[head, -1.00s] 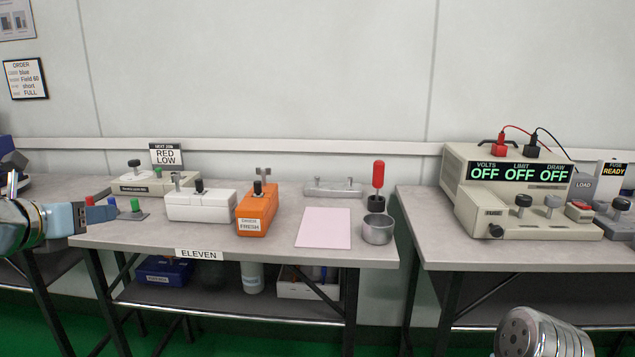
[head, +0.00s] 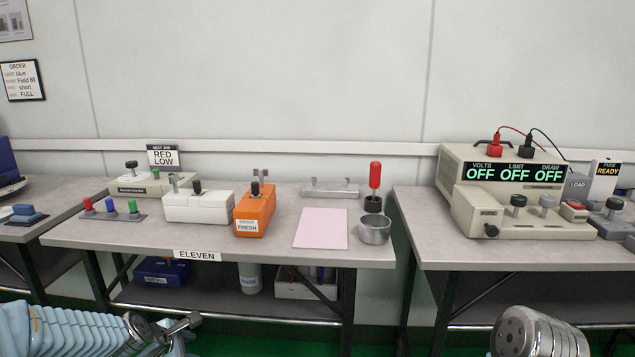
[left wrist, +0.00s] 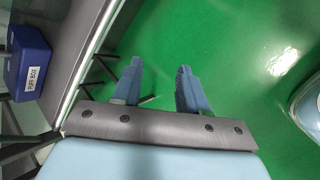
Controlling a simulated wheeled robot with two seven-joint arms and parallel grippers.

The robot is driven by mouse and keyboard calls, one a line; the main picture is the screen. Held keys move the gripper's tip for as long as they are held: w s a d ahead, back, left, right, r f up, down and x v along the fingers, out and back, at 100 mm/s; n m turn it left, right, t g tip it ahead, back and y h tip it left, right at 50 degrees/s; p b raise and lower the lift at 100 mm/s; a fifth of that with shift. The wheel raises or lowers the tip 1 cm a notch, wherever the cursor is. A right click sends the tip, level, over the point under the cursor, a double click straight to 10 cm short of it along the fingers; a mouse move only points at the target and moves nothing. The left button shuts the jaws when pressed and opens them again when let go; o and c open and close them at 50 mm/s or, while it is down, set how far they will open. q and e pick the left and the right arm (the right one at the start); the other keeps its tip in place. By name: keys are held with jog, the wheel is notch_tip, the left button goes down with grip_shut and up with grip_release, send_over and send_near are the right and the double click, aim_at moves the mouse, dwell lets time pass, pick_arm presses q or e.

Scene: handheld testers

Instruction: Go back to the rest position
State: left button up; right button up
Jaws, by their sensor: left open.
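My left gripper (left wrist: 157,88) shows in the left wrist view with its two blue fingers spread apart and nothing between them. It is over the green floor, beside a dark shelf edge. In the head view, my left arm's ribbed sleeve and wrist parts show at the bottom left, below the bench front; the fingers cannot be made out there. My right gripper is not in view; only a metallic part of my right arm shows at the bottom right.
The middle bench (head: 270,235) holds a white tester (head: 200,207), an orange tester (head: 254,212), a pink sheet (head: 321,228), a metal cup (head: 375,230) and a red-handled tool (head: 375,178). A beige power unit (head: 515,185) stands on the right bench.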

pick_arm(q)
jog(key=s+d+f+m+g, duration=0.2)
jog(key=s+d+f+m, duration=0.35)
jog(key=f, duration=0.35)
jog(key=s+d+f+m+g, duration=0.2)
jog(key=s+d+f+m, duration=0.35)
jog(key=f, duration=0.35)
jog(key=s+d+f+m+g+h, duration=0.1)
jog(key=s+d+f+m, duration=0.2)
jog(key=s, duration=0.3)
jog(key=s+d+f+m+g+h, duration=0.1)
jog(key=s+d+f+m, duration=0.2)
jog(key=s+m, duration=0.3)
jog(key=shift+s+d+f+g, duration=0.2)
jog(key=shift+s+f+g, duration=0.1)
jog(key=shift+s+f, duration=0.3)
jog(key=shift+w, duration=0.1)
